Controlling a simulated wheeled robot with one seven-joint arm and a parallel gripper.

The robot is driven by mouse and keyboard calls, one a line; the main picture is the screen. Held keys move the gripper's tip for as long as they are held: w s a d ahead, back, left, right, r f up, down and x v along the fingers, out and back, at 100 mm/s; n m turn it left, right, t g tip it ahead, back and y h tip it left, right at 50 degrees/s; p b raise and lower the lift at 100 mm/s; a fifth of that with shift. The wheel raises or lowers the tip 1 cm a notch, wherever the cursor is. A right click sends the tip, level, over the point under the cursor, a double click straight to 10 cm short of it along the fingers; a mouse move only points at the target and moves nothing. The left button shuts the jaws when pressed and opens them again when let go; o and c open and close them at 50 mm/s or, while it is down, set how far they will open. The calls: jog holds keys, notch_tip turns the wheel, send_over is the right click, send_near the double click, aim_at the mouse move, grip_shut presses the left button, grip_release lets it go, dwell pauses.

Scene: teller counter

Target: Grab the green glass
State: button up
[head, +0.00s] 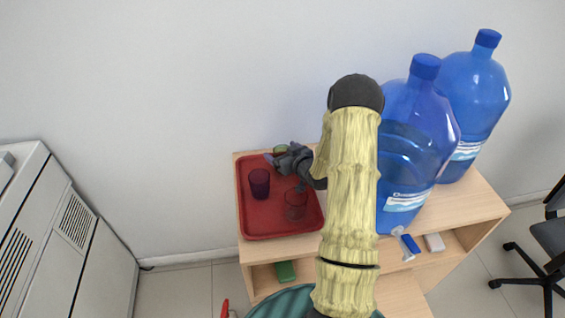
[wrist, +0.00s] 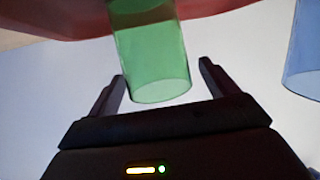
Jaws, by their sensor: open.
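The green glass (head: 280,149) stands at the back edge of the red tray (head: 256,229), mostly hidden behind my gripper (head: 279,160) in the head view. In the wrist view the green glass (wrist: 150,55) is large and clear, with its rim towards my gripper (wrist: 162,75). The two dark fingers are spread, one on each side of the glass. A gap shows between the glass and each finger. The upper part of the glass is cut off by the picture edge.
On the tray stand a purple glass (head: 259,183) and a reddish see-through glass (head: 296,206). Large blue water bottles (head: 415,140) stand right of my arm on the wooden cabinet (head: 480,207). A bluish see-through thing (wrist: 304,55) is at the wrist view's right edge.

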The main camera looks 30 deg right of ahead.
jog(key=c, duration=1.5)
jog(key=shift+o, duration=0.2)
jog(key=shift+r, duration=0.1)
notch_tip(320, 180, up, 10)
jog(key=shift+b, duration=0.35)
